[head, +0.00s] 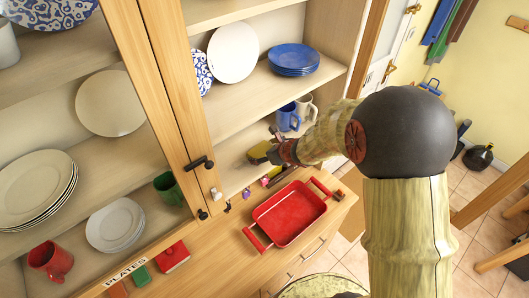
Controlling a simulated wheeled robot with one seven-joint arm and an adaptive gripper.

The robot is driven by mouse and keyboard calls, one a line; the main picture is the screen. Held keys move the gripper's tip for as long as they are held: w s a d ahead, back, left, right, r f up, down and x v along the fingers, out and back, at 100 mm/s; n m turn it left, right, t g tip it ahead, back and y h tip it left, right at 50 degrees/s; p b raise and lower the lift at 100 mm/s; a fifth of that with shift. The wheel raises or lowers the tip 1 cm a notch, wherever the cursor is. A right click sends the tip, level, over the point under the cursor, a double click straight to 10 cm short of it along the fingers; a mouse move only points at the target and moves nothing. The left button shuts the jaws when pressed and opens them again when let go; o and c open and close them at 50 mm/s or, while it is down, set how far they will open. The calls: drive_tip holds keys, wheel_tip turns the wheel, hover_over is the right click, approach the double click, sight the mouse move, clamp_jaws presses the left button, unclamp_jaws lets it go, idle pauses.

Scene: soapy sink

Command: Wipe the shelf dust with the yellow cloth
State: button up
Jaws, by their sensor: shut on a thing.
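My gripper (276,148) reaches into the open right part of the cupboard, just above the lower shelf (234,172). It is shut on a small dark-yellow thing (256,152), which looks like the yellow cloth. The cloth is at or close to the shelf's surface; I cannot tell whether it touches. My fingers and wrist hide part of the cloth and of the shelf behind. I cannot make out dust on the shelf from here.
A blue mug (288,118) and a pale mug (306,106) stand close behind my gripper. A red tray (288,214) lies on the ledge in front. Blue plates (293,60) and a white plate (233,52) are on the shelf above. A glass door (172,95) stands left.

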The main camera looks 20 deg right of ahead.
sight(246, 162)
drive_tip(key=shift+a, duration=0.1)
drive_tip(key=shift+s+a+f+b, duration=0.1)
drive_tip(key=shift+s+a+b, duration=0.35)
drive_tip(key=shift+a+b, duration=0.4)
drive_tip(key=shift+s+a+r+b, duration=0.1)
drive_tip(key=shift+s+a+b, duration=0.4)
drive_tip(key=shift+a, duration=0.6)
drive_tip(key=shift+s+a+f+b, duration=0.1)
drive_tip(key=shift+s+a+b, duration=0.25)
drive_tip(key=shift+a+b, duration=0.55)
drive_tip(key=shift+s+a+b, duration=0.3)
drive_tip(key=shift+a+b, duration=0.1)
drive_tip(key=shift+a, duration=0.35)
drive_tip(key=shift+s+a+b, duration=0.25)
drive_tip(key=shift+a+b, duration=0.1)
drive_tip(key=shift+a, duration=0.4)
drive_tip(key=shift+s+a+b, duration=0.3)
drive_tip(key=shift+a+b, duration=0.1)
drive_tip(key=shift+a, duration=0.35)
